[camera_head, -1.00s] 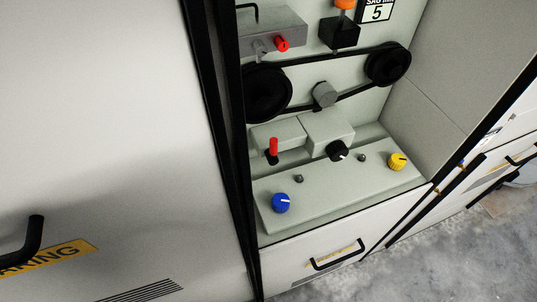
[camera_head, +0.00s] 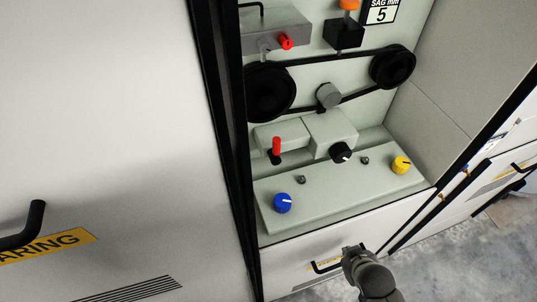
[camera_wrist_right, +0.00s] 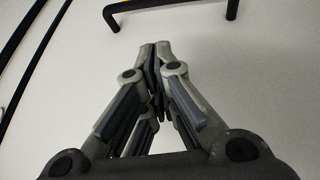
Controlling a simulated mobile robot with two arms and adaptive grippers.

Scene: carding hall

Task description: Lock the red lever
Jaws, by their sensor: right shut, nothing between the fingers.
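A red lever (camera_head: 276,145) stands upright on a small black base at the left of the recessed machine bay. A second, shorter red handle (camera_head: 286,41) sticks out from the grey box higher up. My right gripper (camera_head: 354,250) is at the bottom of the head view, in front of the lower panel and well below both red parts. In the right wrist view its fingers (camera_wrist_right: 156,55) are shut with nothing between them. My left gripper is not in view.
A blue knob (camera_head: 283,203), a black knob (camera_head: 341,152) and a yellow knob (camera_head: 401,165) are on the bay's lower unit. A belt runs around two black pulleys (camera_head: 268,92) above. A black handle (camera_wrist_right: 172,16) lies ahead of the gripper. A large pale door fills the left.

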